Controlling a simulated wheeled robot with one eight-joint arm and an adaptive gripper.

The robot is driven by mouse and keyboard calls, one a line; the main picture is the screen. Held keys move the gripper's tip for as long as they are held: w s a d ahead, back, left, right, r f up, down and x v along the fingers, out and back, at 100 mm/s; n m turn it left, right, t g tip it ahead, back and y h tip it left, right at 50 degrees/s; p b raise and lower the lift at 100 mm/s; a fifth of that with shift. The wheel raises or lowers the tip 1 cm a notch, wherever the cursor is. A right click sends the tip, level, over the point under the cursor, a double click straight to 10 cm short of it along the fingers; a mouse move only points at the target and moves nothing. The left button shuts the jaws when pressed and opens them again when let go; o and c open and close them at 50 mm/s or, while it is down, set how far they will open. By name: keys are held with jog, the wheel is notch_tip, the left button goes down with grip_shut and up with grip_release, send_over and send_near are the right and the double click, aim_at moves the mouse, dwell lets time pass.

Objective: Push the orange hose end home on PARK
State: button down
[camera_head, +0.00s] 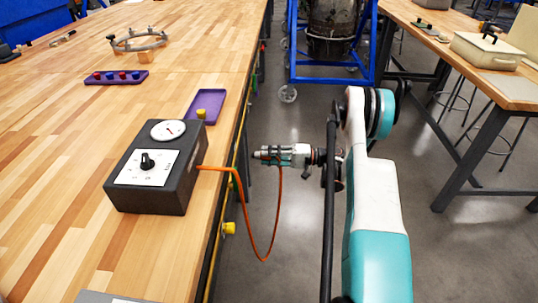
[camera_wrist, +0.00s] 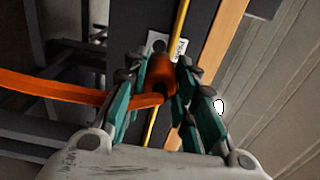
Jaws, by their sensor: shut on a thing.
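My gripper (camera_head: 258,155) is beside the bench's right edge in the head view, pointing left towards it. In the wrist view its two green-sided fingers (camera_wrist: 160,66) are closed around the orange hose end (camera_wrist: 161,78). The orange hose (camera_head: 273,235) leaves the right side of a black box (camera_head: 152,178), hangs in a loop and rises to my gripper. Past the fingertips, the wrist view shows a dark upright face with a small pale plate (camera_wrist: 157,39) and a white label (camera_wrist: 178,50). I cannot read PARK there, nor tell whether the hose end touches anything.
The box has a gauge (camera_head: 168,130) and a black knob (camera_head: 147,161). A yellow knob (camera_head: 229,228) juts from the bench's side. A purple tray (camera_head: 205,105) lies near the edge. Open floor separates the wooden bench (camera_head: 60,215) from another table (camera_head: 470,65) at right.

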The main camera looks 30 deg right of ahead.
aim_at(255, 154)
jog(key=shift+x, duration=2.3)
jog(key=shift+x, duration=0.85)
jog(key=shift+w+a, duration=0.15)
jog(key=shift+w, duration=0.1)
jog(key=shift+w+a+r, duration=0.15)
jog(key=shift+a, duration=0.05)
jog(key=c, duration=1.5)
grip_release()
jog(key=shift+w+a, duration=0.1)
jog(key=shift+o, duration=1.4)
jog(key=shift+w+a, duration=0.1)
jog(key=shift+a, duration=0.15)
jog(key=shift+o, duration=0.7)
jog(key=shift+d, duration=0.25)
